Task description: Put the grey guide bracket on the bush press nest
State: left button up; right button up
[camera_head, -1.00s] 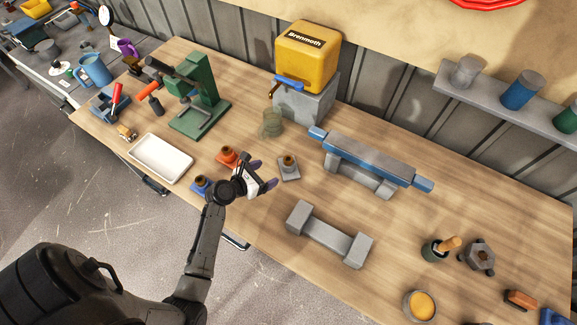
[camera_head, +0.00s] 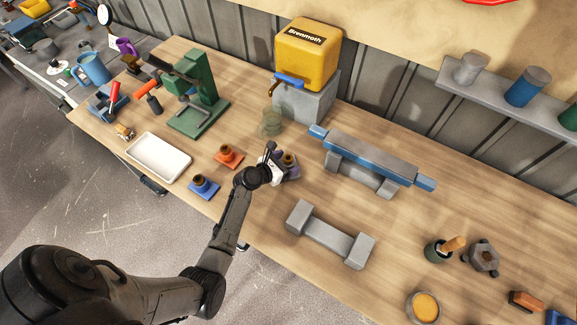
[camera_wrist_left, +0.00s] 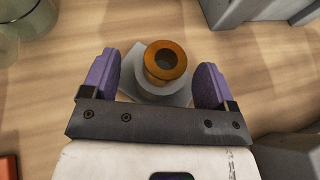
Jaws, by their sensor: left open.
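The grey guide bracket (camera_wrist_left: 178,97), a grey plate and collar with a brass-coloured bush, stands upright on the table. In the head view, the bush top (camera_head: 288,158) shows while my gripper partly hides the plate. My left gripper (camera_head: 281,168) is open at the bracket. In the left wrist view, its purple fingers (camera_wrist_left: 156,82) are on both sides of the bush and collar, with gaps visible. The green bush press (camera_head: 205,85) stands at the back left; its nest (camera_head: 191,115) is on the base under the press head and looks empty. My right gripper is not in view.
An orange bracket (camera_head: 228,155) and a blue bracket (camera_head: 203,186) stand left of my gripper. A clear jar (camera_head: 271,122) is behind it. A white tray (camera_head: 159,157) lies left, a blue bar on grey supports (camera_head: 365,160) right, and a grey block (camera_head: 330,236) in front.

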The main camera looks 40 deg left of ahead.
pick_arm(q)
jog(key=c, duration=1.3)
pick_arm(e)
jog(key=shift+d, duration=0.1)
pick_arm(q)
jog(key=shift+r, duration=0.1)
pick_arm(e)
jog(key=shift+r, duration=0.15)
